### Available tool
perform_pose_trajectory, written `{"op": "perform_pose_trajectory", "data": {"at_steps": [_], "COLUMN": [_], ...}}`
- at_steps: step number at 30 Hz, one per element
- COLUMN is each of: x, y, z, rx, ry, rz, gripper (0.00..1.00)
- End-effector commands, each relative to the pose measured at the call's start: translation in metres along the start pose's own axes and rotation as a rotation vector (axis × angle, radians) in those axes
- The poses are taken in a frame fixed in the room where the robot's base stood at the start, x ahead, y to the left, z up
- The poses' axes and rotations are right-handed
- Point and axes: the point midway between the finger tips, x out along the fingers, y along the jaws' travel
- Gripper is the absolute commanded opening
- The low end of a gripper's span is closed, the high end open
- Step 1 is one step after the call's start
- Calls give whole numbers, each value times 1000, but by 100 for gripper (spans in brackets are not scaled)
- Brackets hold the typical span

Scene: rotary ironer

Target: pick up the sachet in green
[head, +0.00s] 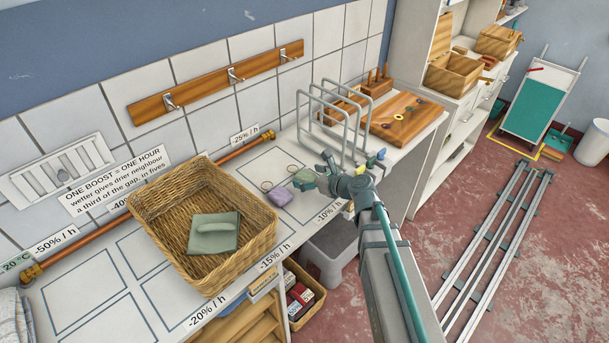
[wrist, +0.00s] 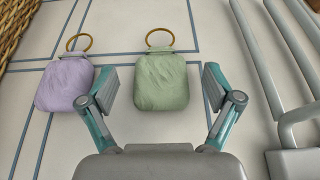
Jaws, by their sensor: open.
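The green sachet (wrist: 161,82) lies on the white worktop with a brass ring at its far end. It also shows in the head view (head: 303,180), close to my gripper. My gripper (wrist: 160,88) is open and empty, with one finger on each side of the green sachet in the wrist view. Whether the fingers are level with the sachet or above it, I cannot tell. A purple sachet (wrist: 65,82) with its own ring lies to the left of the green one, just outside the left finger. It also shows in the head view (head: 280,196).
A grey wire rack (head: 335,125) stands close by on the right, also in the wrist view (wrist: 262,62). A wooden board (head: 405,117) lies beyond it.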

Motion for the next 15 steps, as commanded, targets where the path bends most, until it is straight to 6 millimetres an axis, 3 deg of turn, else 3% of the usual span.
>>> {"op": "perform_pose_trajectory", "data": {"at_steps": [4, 11, 15], "x": [18, 20, 19], "y": [-1, 0, 0], "z": [2, 0, 0], "rx": [-1, -1, -1], "ry": [0, 0, 0], "rz": [1, -1, -1], "gripper": [90, 90, 70]}}
